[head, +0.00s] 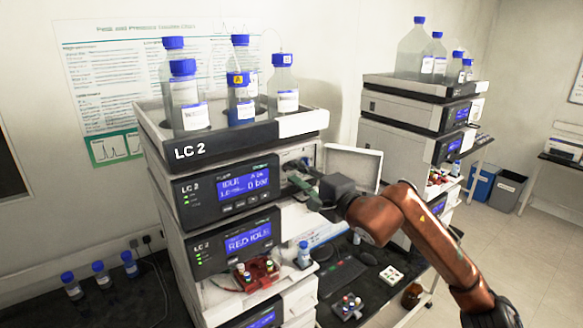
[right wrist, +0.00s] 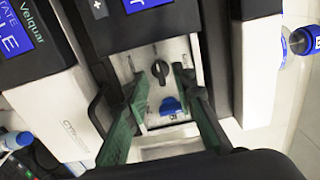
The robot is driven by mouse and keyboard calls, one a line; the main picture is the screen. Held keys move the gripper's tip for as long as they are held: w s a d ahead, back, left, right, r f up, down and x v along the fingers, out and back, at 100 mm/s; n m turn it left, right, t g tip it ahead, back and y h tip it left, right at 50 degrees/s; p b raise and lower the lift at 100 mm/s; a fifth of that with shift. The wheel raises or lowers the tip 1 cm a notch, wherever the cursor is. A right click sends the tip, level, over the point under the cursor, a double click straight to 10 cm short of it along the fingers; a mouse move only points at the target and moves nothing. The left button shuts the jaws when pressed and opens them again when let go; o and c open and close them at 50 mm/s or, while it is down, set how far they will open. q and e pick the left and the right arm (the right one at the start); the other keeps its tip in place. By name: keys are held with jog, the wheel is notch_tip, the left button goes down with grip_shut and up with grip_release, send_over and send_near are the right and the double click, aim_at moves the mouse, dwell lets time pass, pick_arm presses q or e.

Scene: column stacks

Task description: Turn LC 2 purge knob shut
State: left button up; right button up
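The LC 2 stack (head: 222,190) stands left of centre in the head view. Its pump module display reads IDLE and 0 bar. In the right wrist view a dark purge knob (right wrist: 160,71) sits on a pale recessed panel, its grip bar roughly upright in the picture. A blue part (right wrist: 171,105) is below it. My right gripper (head: 301,180) reaches into the open bay beside the display. In the wrist view its green-padded fingers (right wrist: 160,92) are apart, one on each side of the knob, with gaps visible. The knob is not clear in the head view. My left gripper is not in view.
An open pale door (head: 354,167) stands just right of the bay, behind my right wrist. Blue-capped bottles (head: 184,95) stand in the tray on top. A red vial holder (head: 257,273) juts out below. A second stack (head: 412,108) is at the right.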

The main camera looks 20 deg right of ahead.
jog(key=shift+x, duration=1)
